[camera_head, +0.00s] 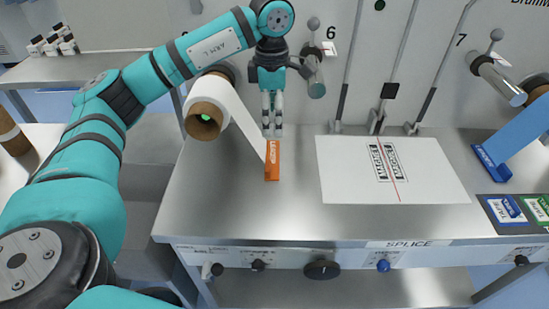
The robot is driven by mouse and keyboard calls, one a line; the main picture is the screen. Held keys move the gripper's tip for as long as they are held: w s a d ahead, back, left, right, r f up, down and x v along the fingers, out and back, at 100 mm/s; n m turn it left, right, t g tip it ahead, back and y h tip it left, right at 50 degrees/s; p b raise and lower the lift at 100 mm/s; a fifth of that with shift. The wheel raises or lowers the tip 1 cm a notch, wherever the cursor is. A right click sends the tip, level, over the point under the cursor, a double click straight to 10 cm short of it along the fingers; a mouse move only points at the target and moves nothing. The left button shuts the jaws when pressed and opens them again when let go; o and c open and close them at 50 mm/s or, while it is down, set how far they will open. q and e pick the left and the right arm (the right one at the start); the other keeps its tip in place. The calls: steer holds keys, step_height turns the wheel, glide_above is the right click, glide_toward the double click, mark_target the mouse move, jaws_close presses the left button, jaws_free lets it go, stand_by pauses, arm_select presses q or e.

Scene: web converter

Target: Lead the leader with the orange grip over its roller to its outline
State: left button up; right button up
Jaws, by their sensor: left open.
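The leader's orange grip (272,160) lies on the steel table near its left part. The white leader web (243,122) runs from the grip up to a roll (206,112) with a brown core. My left gripper (272,130) points down just above the far end of the orange grip, open; I cannot tell whether it touches it. A steel roller (314,75) by the sign 6 sticks out of the wall panel, right of the gripper. A white plate (390,170) with printed outlines and a red line lies right of the grip. My right gripper is not seen.
A blue grip (491,163) with a blue web (518,135) lies at the right, below another roller (500,78). Dark trays (490,213) sit at the right front. Slanted rods stand along the wall panel. The table's front left is clear.

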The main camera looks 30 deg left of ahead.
arm_select(q)
steer(key=p, duration=0.3)
glide_above(271, 167)
steer(key=f, duration=0.8)
steer(key=s+d+f, duration=0.1)
steer(key=f, duration=0.2)
steer(key=shift+f, duration=0.4)
steer(key=f, duration=0.1)
steer(key=f+p, duration=0.1)
steer(key=f, duration=0.1)
steer(key=f+p, duration=0.1)
steer(key=f, duration=0.1)
steer(key=shift+w+a+f, duration=0.1)
steer(key=shift+a+f, duration=0.05)
steer(key=shift+a, duration=0.15)
steer(key=shift+c, duration=0.8)
steer(key=c, duration=1.2)
